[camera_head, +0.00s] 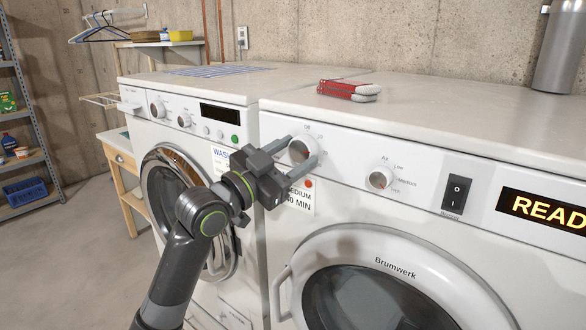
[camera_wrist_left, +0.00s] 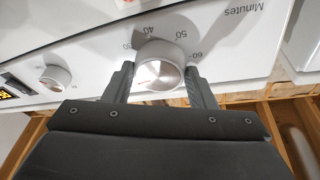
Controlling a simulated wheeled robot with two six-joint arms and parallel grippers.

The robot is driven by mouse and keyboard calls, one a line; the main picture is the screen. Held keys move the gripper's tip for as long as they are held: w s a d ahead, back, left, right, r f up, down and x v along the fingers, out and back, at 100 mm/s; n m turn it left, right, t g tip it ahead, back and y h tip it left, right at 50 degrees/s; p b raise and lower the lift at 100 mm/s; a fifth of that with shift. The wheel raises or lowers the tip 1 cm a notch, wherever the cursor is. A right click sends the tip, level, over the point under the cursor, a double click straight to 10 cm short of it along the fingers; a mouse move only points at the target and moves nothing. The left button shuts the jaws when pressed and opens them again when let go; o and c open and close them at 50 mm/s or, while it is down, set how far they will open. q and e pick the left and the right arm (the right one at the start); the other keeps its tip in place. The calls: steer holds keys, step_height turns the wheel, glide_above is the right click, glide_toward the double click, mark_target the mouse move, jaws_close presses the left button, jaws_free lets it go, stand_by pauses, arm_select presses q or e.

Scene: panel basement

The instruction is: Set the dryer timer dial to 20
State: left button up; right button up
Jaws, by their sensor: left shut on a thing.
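The dryer timer dial (camera_head: 300,149) is a round silver-white knob at the left of the dryer's front panel. My left gripper (camera_head: 303,152) is shut on it, with one finger on each side. In the left wrist view, the timer dial (camera_wrist_left: 160,66) sits between the two grey fingers of the gripper (camera_wrist_left: 160,84). The panel appears upside down there, with "40", "50", "60" and "Minutes" printed around the dial. A small red mark shows on the dial's face; which number it points at I cannot tell. The "20" is not visible. My right gripper is in neither view.
A heat dial (camera_head: 380,178), a buzzer switch (camera_head: 457,195) and a display reading "READ" (camera_head: 543,209) lie right of the timer. A partly hidden card (camera_head: 301,197) reads "MEDIUM" and "40 MIN". A red-and-white object (camera_head: 348,90) lies on top. The washer (camera_head: 190,85) stands left.

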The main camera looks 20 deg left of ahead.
arm_select(q)
steer(key=shift+m+g+b, duration=0.4)
steer(key=shift+m+b, duration=0.2)
steer(key=shift+m, duration=0.7)
steer(key=shift+h, duration=0.3)
steer(key=o, duration=1)
steer(key=shift+c, duration=0.2)
steer(key=p+v, duration=0.9)
steer(key=v, duration=0.8)
steer(key=shift+s+a, duration=0.15)
